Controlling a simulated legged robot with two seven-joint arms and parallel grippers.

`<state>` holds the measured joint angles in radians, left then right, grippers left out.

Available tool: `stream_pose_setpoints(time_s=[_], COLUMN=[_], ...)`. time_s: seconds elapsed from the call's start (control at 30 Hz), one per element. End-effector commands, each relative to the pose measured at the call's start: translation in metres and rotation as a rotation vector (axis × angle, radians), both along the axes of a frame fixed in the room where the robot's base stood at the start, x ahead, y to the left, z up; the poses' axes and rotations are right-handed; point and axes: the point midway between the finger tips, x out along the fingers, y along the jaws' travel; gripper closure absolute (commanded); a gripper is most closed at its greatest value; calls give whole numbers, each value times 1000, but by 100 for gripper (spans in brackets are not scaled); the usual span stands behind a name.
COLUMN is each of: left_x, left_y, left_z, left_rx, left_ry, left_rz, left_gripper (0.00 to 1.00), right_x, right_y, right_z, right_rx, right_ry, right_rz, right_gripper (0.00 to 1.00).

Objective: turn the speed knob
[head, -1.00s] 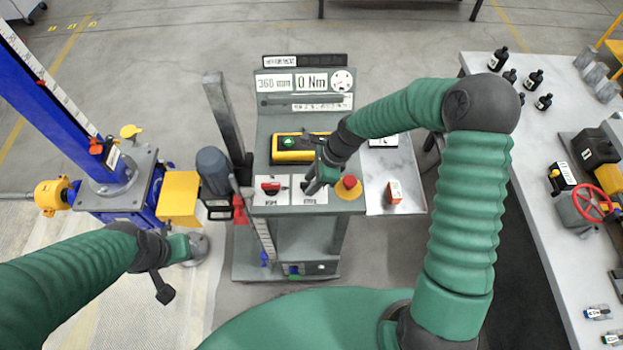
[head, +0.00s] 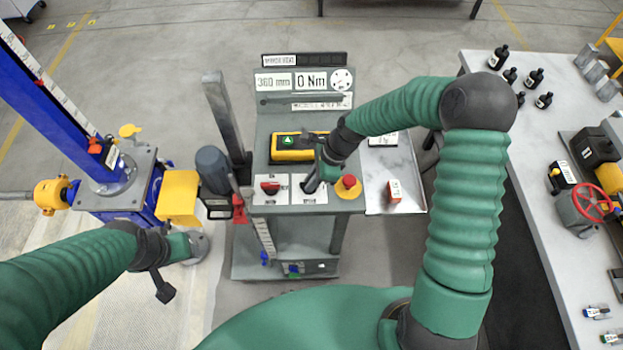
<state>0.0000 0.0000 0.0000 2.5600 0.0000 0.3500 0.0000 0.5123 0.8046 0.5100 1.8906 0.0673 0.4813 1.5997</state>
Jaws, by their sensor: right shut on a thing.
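The speed knob sits on the right white plate (head: 309,197) of the grey control stand (head: 340,207), and my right gripper (head: 311,185) hides it almost wholly. My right gripper comes down from above and is shut on the knob. Left of it, a red switch (head: 270,187) sits on its own white plate. Right of it is a red emergency button on a yellow base (head: 348,187). My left gripper (head: 166,288) is at the lower left, away from the stand. Its fingers do not show clearly enough to tell their opening.
A yellow box with a green button (head: 291,148) lies behind the knob. The display reads 360 mm and 0 Nm (head: 311,81). A blue screw jack (head: 110,185) stands left. A bench (head: 500,130) is at right.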

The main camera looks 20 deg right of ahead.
Motion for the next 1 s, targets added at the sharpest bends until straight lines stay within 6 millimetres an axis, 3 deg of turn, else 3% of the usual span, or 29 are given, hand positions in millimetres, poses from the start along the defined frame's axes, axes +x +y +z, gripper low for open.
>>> stream_pose_setpoints(time_s=[0.27,1.0], left_x=[0,0], left_y=[0,0], left_z=[9,12], left_rx=[0,0], left_ry=[0,0], left_rz=[0,0], left_gripper=[46,46], right_x=[6,10], right_y=[0,3], right_z=[5,3], right_rx=[0,-1], right_ry=[-12,-13], right_rz=[162,860], right_gripper=[100,100])
